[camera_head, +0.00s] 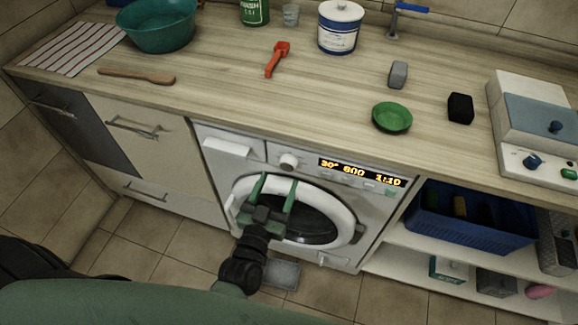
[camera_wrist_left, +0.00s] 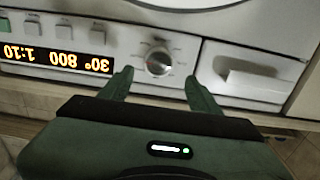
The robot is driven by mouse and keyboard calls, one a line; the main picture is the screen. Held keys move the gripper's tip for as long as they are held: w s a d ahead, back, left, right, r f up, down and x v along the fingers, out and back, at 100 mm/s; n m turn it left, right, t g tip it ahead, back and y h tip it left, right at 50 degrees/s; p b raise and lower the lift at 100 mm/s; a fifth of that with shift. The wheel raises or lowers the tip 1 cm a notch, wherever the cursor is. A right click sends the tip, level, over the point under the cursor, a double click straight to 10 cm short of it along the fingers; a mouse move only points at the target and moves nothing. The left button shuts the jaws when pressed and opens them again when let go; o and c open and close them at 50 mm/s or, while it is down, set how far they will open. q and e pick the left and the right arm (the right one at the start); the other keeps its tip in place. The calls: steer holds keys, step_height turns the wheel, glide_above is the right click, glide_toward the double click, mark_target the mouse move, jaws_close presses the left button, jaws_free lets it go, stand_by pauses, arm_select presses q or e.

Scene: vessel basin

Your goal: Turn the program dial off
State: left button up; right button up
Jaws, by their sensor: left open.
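The program dial (camera_head: 289,161) is a round silver-white knob on the washing machine's front panel, left of the lit display (camera_head: 361,172), which reads 30°, 800 and 1:10. In the left wrist view the dial (camera_wrist_left: 158,62) appears upside down, lying beyond and between my fingertips. My left gripper (camera_head: 275,182) is open and empty, in front of the washer door and a little below the dial. Its green fingers also show in the left wrist view (camera_wrist_left: 158,82), one on each side of the dial, apparently not touching it. My right gripper is not in view.
The washing machine door (camera_head: 345,218) is closed below the panel. A detergent drawer (camera_head: 226,147) is left of the dial. The wooden countertop (camera_head: 330,105) overhangs the panel and holds a red tool (camera_head: 277,58), a green bowl (camera_head: 392,117) and other items.

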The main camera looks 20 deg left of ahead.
mark_target(287, 166)
arm_select(q)
steer(key=w, duration=0.4)
steer(key=shift+w+d, duration=0.15)
steer(key=shift+d, duration=0.05)
steer(key=shift+w+f, duration=0.1)
steer(key=shift+w, duration=0.3)
steer(key=c, duration=1.3)
steer(key=shift+c, duration=0.2)
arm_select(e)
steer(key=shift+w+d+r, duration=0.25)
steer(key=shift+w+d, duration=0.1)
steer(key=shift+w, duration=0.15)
